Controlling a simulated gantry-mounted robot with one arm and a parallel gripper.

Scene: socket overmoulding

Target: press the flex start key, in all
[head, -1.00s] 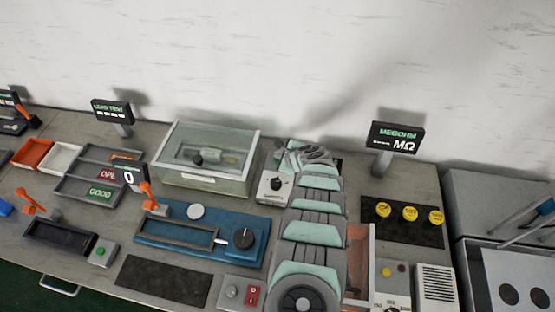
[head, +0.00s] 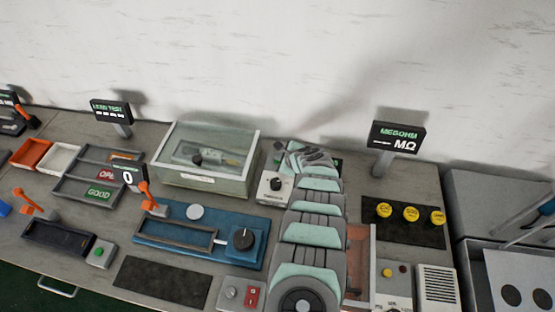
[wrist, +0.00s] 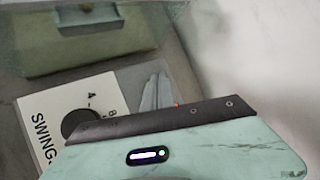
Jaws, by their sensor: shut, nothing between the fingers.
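A light box with a black dial (head: 275,185) stands beside my arm in the head view. In the wrist view its plate (wrist: 50,125) carries the letters "SWING", the numbers 4 and 8, and the dark dial (wrist: 82,124). I cannot make out the flex start key in either view; my arm covers part of this area. My gripper (head: 292,150) is shut and empty, just behind the dial box in the head view. Its fingertips are hard to make out there. A small patch of green (head: 337,163) shows behind my arm.
A clear-lidded case (head: 208,160) stands left of the dial box. A blue fixture (head: 170,245) with a knob lies in front of it. Right of my arm are a megohm display (head: 397,137) and a dark mat (head: 400,232) with yellow caps. A pale wall closes the back.

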